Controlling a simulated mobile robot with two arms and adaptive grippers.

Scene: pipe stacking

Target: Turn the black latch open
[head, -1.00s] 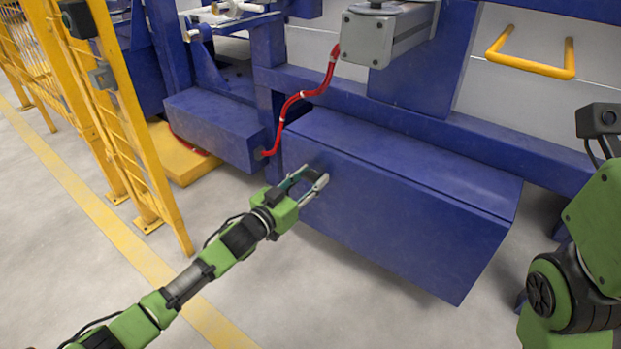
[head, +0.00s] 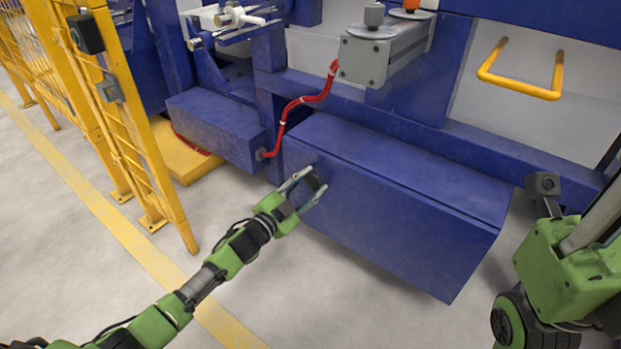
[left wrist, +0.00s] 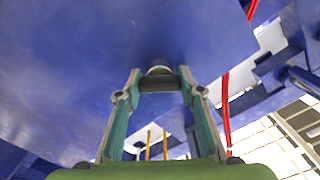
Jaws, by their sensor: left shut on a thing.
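The black latch (head: 314,180) sits on the front face of a blue box (head: 400,225), near its upper left corner. My left gripper (head: 312,182) reaches it from the lower left, with one finger on each side of the latch, and is shut on it. In the left wrist view the dark latch (left wrist: 160,83) lies between the fingertips against the blue face. The fingers hide part of it, and I cannot tell its exact angle. My right arm shows at the right edge of the head view, but its gripper fingers are not visible.
A red cable (head: 300,102) runs from a grey unit (head: 364,60) to a smaller blue box (head: 215,128) left of the latch. A yellow fence (head: 125,120) stands at the left. A yellow handle (head: 522,88) is at the upper right. The floor in front is clear.

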